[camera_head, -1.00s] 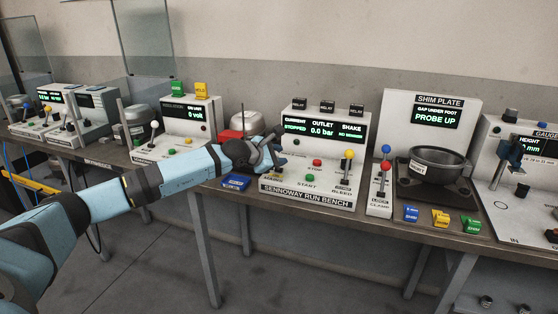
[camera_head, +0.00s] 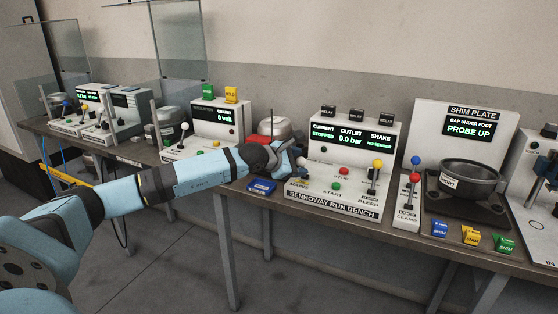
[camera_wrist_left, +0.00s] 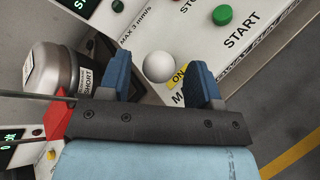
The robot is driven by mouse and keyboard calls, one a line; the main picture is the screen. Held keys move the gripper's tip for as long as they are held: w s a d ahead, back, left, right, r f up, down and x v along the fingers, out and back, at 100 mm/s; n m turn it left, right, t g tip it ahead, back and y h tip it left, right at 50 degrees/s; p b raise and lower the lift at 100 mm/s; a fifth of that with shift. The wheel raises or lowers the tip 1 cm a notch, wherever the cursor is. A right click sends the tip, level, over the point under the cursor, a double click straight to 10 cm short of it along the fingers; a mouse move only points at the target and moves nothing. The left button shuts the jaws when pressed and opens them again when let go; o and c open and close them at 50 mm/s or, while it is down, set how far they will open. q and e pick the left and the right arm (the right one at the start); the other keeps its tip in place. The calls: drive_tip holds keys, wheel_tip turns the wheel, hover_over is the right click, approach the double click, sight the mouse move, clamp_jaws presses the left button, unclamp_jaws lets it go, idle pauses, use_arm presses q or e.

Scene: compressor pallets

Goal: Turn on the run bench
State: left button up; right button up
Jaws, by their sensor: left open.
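The Sennoway run bench (camera_head: 345,160) stands mid-table in the head view. Its display (camera_head: 350,135) reads current STOPPED, outlet 0.0 bar and an illegible shake line. A green START button (camera_head: 337,185) and a red button (camera_head: 344,171) are on its sloped panel; START also shows in the left wrist view (camera_wrist_left: 222,15). My left gripper (camera_head: 299,160) is at the panel's left end. In the left wrist view its open blue fingers (camera_wrist_left: 160,72) are on either side of a white ball knob (camera_wrist_left: 158,66), beside a yellow ON label (camera_wrist_left: 179,76). I see no clear contact.
A yellow-knobbed lever (camera_head: 377,164) is at the bench's right. Beyond it stand a lock clamp (camera_head: 408,213) and the shim plate station (camera_head: 468,150). A blue block (camera_head: 262,187) lies near the table edge below my arm.

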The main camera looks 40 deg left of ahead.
use_arm(q)
drive_tip(key=v, duration=1)
drive_tip(key=shift+s+b, duration=0.3)
